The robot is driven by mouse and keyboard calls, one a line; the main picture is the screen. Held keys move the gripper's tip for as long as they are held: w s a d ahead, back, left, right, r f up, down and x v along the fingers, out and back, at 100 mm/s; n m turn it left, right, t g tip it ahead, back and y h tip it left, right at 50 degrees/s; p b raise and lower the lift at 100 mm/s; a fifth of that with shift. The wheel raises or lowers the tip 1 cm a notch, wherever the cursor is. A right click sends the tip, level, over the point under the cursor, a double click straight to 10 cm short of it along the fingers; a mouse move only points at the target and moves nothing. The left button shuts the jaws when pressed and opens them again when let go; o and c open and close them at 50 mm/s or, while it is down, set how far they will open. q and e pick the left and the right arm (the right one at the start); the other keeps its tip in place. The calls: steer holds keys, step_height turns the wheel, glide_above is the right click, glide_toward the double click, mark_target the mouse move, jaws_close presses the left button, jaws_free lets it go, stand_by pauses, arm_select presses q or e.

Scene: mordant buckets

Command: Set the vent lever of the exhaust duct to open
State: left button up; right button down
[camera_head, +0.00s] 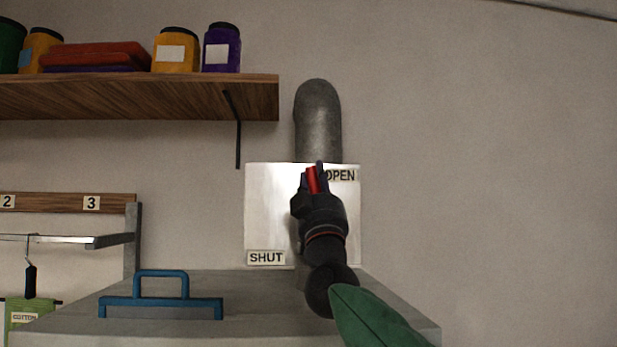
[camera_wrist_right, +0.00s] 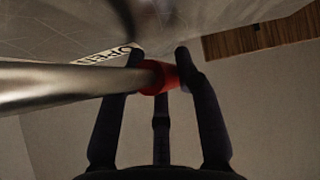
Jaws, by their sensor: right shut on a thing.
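The exhaust duct (camera_head: 318,125) is a grey metal pipe that comes down the wall to a pale metal plate (camera_head: 268,210). The plate has an OPEN label (camera_head: 341,175) at its upper right and a SHUT label (camera_head: 266,258) at its lower left. The vent lever has a red grip (camera_head: 312,180), near the OPEN label, and a metal rod (camera_wrist_right: 60,84). My right gripper (camera_head: 314,174) is shut on the red grip, which shows between its fingers in the right wrist view (camera_wrist_right: 160,76). My arm hides much of the plate and the lever's pivot. My left gripper is not in view.
A wooden shelf (camera_head: 140,98) with jars juts out at the upper left. A grey surface (camera_head: 255,300) lies below the plate, with a blue-handled item (camera_head: 161,300) on it. A rail with a hanging tool stands at the left. The wall at right is clear.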

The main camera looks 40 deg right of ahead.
steer(key=shift+s+d+r+m+g+h, duration=0.15)
steer(key=shift+s+d+m+g+h, duration=0.2)
steer(key=shift+m+h, duration=0.3)
steer(key=c, duration=1.2)
jaws_free()
steer(key=shift+w, duration=0.1)
steer(key=o, duration=0.4)
steer(key=shift+c, duration=0.2)
steer(key=shift+w+d, duration=0.1)
steer(key=shift+y, duration=0.25)
steer(key=shift+a, duration=0.2)
